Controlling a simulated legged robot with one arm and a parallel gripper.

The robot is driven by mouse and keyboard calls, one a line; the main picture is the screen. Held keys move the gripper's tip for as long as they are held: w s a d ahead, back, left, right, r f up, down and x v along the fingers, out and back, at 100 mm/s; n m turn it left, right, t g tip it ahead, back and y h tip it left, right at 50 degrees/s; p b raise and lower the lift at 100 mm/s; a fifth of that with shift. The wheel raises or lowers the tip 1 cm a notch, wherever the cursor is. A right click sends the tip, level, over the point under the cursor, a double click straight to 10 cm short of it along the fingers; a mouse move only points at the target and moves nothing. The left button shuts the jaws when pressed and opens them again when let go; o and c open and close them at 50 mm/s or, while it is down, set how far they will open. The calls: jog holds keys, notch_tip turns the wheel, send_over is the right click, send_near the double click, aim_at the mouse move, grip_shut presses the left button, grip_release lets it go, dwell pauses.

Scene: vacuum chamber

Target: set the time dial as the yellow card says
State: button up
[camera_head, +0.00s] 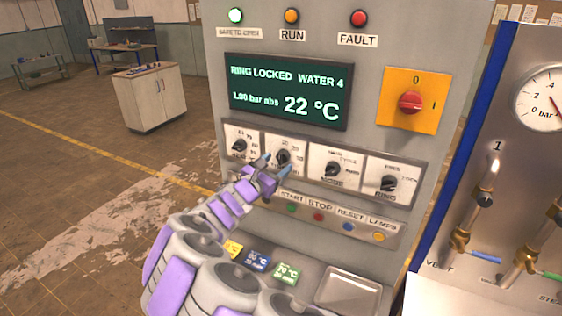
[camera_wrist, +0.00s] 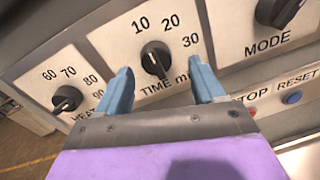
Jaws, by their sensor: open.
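The time dial (camera_wrist: 155,60) is a black knob on a white plate marked 10, 20 and 30. It also shows in the head view (camera_head: 283,157), second from left in the row. I cannot tell for sure which mark its pointer faces. My gripper (camera_head: 275,165) is in front of this dial. In the wrist view my gripper (camera_wrist: 160,70) is open, with one blue finger on each side of the knob and visible gaps between. The yellow card (camera_head: 233,249) lies on the lower ledge, partly hidden by my arm; its text is not readable.
The heat dial (camera_wrist: 67,99) is just left, the mode dial (camera_head: 332,170) just right, and a ring dial (camera_head: 388,184) beyond. Push buttons (camera_head: 318,216) sit below. Blue (camera_head: 257,260) and green (camera_head: 286,273) cards lie beside the yellow one. The display (camera_head: 289,91) reads 22 °C.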

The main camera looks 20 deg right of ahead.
aim_at(279, 160)
jog(key=shift+w+d, duration=0.4)
jog(key=shift+w+d+r, duration=0.1)
jog(key=shift+w+d, duration=0.05)
jog(key=shift+w, duration=0.45)
jog(key=shift+d, duration=0.6)
jog(key=shift+c, duration=0.2)
jog(key=shift+d, duration=0.1)
jog(key=c, duration=0.3)
jog(key=shift+w, duration=0.1)
jog(key=c, duration=0.3)
jog(key=shift+a, duration=0.25)
jog(key=c, duration=0.4)
